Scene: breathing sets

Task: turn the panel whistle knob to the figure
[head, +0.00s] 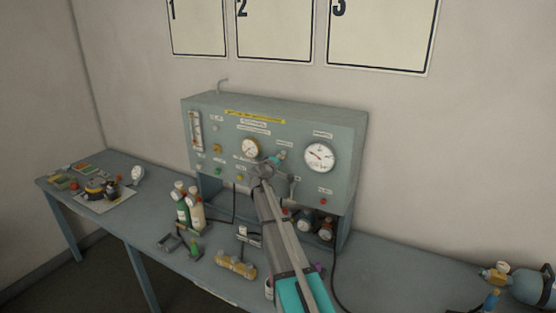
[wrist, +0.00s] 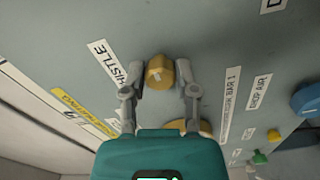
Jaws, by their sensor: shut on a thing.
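The whistle knob (wrist: 157,74) is a small yellow knob on the grey-green panel, beside a white label reading WHISTLE (wrist: 112,62) in the wrist view. My gripper (wrist: 161,70) has one finger on each side of the knob and is shut on it. In the head view my gripper (head: 262,170) is at the lower middle of the panel (head: 345,130) and hides the knob. I cannot read a figure or pointer mark on the knob.
The panel has a brass-rimmed gauge (head: 250,147), a white gauge (head: 319,157) and a red knob (head: 323,202). A blue knob (wrist: 306,99) lies to the right in the wrist view.

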